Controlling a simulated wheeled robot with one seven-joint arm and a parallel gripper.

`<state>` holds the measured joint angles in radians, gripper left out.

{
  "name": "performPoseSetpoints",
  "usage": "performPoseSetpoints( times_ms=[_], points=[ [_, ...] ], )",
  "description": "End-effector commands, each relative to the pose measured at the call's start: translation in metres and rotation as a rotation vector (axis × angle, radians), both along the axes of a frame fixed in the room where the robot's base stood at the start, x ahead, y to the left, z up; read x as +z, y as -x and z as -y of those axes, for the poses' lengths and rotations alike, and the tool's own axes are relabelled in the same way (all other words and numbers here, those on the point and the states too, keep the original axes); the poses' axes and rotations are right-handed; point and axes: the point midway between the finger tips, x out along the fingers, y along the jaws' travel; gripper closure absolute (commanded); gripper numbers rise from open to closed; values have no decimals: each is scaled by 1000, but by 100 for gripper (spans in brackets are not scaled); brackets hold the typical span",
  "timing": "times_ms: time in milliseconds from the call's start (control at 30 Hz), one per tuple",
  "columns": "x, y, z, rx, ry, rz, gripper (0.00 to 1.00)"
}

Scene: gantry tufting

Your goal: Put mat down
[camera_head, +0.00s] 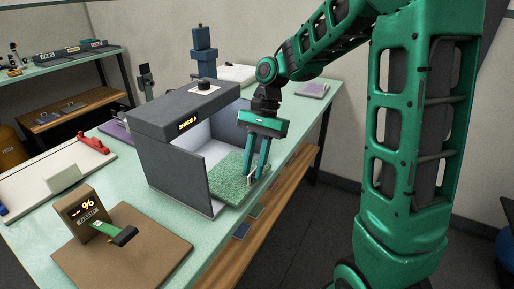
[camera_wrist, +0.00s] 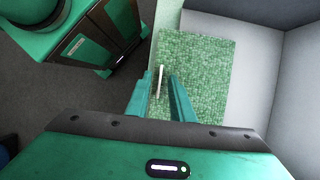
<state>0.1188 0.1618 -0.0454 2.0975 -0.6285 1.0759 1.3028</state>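The green mat (camera_head: 231,178) lies flat at the open front of the grey box marked SHADE A (camera_head: 180,115), partly inside it. The wrist view shows the mat (camera_wrist: 207,65) beside the box's grey inner walls. A thin white upright tab (camera_wrist: 160,80) stands at the mat's outer edge. My gripper (camera_head: 257,176) points down over that edge. Its two fingers stand apart on either side of the tab, with a visible gap in the wrist view (camera_wrist: 161,85). I cannot tell whether the mat's underside touches the floor everywhere.
The box stands on a pale green table (camera_head: 150,210). A white tray (camera_head: 60,180) with a red piece lies at the left. A wooden shelf (camera_head: 260,225) runs below the table.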

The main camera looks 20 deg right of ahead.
Motion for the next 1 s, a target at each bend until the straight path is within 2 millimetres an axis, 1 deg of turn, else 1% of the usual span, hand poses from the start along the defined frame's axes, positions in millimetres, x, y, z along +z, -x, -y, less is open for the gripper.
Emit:
performPoseSetpoints(
  times_ms=[400, 500, 700, 1000],
  points=[
    [74, -19, 27, -2, 1, 4, 79],
    [86, -22, 30, -2, 0, 2, 79],
    [100, -25, 35, 0, 0, 1, 79],
    [104, -23, 37, 0, 2, 7, 79]
  ],
)
